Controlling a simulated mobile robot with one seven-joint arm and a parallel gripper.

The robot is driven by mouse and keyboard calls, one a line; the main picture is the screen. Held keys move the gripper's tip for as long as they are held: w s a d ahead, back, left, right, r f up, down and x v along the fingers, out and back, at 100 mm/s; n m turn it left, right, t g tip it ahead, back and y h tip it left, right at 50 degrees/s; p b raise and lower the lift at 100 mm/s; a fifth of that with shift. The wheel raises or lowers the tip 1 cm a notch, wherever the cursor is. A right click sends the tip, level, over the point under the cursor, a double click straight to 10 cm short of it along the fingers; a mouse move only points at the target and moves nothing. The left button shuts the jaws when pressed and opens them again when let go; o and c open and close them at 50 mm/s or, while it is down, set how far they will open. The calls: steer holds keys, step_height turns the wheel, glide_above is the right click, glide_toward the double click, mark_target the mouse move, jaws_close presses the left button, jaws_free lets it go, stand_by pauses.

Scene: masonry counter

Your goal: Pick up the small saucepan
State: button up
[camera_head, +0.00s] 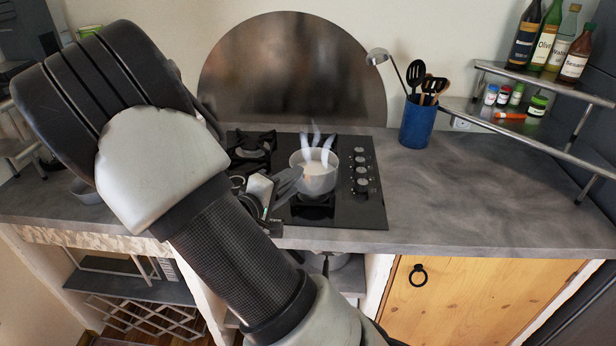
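A small pale saucepan (318,182) stands upright on the black cooktop, with whitish contents and wisps of steam above it. My gripper (284,188) is just left of the saucepan, low over the cooktop. Its grey finger area overlaps the saucepan's left side in the picture. I cannot tell whether it touches the pan or is closed on a handle. The saucepan's handle is not clearly seen; my gripper and arm cover that side.
The black cooktop (360,211) has knobs along its right side. A blue utensil pot (416,125) stands behind right. A metal rack (540,83) holds bottles and jars. The grey counter (470,200) is clear at right. A grey bowl or pan (84,191) sits at left.

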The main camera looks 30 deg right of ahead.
steer(key=shift+c, duration=0.5)
jaws_close()
stand_by(0.7)
steer(key=shift+r, duration=0.1)
